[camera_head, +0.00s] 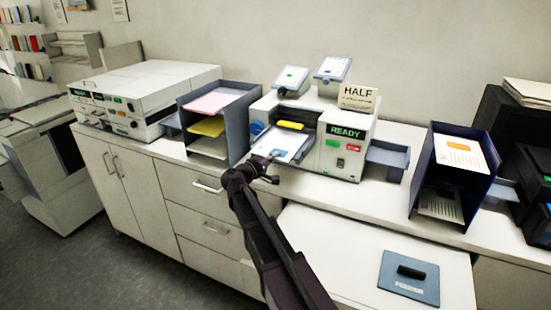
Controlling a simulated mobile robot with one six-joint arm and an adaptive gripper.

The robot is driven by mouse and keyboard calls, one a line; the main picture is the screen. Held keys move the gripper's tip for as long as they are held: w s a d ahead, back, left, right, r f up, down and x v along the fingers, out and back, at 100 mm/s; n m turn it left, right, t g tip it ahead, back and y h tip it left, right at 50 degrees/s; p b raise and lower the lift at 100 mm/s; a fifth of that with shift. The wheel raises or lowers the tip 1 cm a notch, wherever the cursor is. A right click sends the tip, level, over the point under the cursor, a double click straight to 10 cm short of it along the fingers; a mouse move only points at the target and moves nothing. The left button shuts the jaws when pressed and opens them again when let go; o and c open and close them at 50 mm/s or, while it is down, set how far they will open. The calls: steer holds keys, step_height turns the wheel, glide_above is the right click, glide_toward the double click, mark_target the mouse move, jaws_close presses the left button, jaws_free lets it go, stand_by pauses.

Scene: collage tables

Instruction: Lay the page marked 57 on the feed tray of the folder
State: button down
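The folder (345,148) is a white machine on the counter with a green READY display and a card reading HALF on top. Its feed tray (262,130) faces front left, below a yellow bar. A white page with a blue block (285,144) lies on the tray; no number on it is legible. My gripper (270,169) is at the front edge of this page. It is small and dark, so I cannot tell if it is open or touches the page. I cannot make out a 57 on any page.
A grey rack (238,125) with pink, yellow and white paper stands left of the folder. A dark blue rack (422,180) at right holds an orange-printed page (460,154). A blue-grey plate with a black handle (410,277) lies on the front right surface, which is otherwise clear.

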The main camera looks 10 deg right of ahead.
steer(key=c, duration=0.7)
jaws_free()
steer(key=shift+v, duration=6)
